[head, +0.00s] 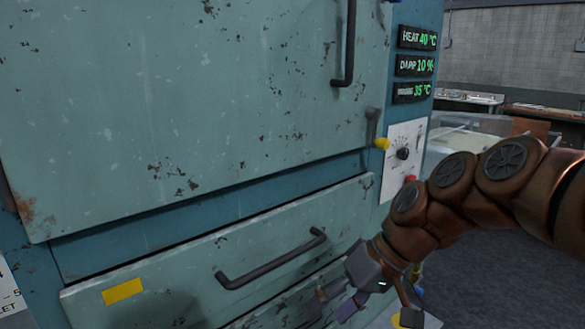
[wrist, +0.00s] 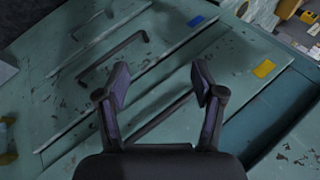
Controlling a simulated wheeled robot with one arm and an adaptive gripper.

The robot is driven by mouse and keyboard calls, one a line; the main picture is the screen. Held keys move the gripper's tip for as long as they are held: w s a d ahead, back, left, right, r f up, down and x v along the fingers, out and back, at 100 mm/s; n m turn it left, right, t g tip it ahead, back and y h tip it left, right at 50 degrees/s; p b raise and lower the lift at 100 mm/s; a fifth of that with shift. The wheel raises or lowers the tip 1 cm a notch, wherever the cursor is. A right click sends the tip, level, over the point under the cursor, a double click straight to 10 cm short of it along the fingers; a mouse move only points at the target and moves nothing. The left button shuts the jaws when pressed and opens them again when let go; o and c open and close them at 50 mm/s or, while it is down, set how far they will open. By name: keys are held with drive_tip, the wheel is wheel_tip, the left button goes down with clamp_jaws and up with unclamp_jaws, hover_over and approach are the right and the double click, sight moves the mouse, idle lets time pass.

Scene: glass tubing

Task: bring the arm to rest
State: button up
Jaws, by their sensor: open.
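My gripper (head: 372,303) is low in the head view, in front of the right part of a drawer with a dark bar handle (head: 272,260). In the wrist view my gripper (wrist: 160,82) has its two fingers spread apart with nothing between them. Drawer fronts and dark handles (wrist: 112,57) lie beyond the fingers. I cannot tell how far the fingertips are from the drawer front. My arm (head: 455,195) reaches in from the right edge of the head view.
A worn teal cabinet (head: 190,100) fills the left and middle. Its panel has a dial (head: 403,153), a yellow-tipped lever (head: 381,143) and green readouts (head: 416,64). The drawer bears a yellow label (head: 122,291). Dark floor (head: 470,270) is open at the lower right.

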drive_tip(key=s+d+f+m+h, duration=0.1)
drive_tip(key=s+d+f+h, duration=0.1)
drive_tip(key=s+d+f, duration=0.2)
drive_tip(key=s+d+f+m+g+h, duration=0.1)
drive_tip(key=s+d+f, duration=0.3)
drive_tip(key=s, duration=0.5)
drive_tip(key=s+d+f+m+h, duration=0.2)
drive_tip(key=s+d+f+h, duration=0.2)
drive_tip(key=s, duration=0.2)
drive_tip(key=shift+s+m+g+p, duration=0.15)
drive_tip(key=shift+m+g+p, duration=0.15)
idle(5.8)
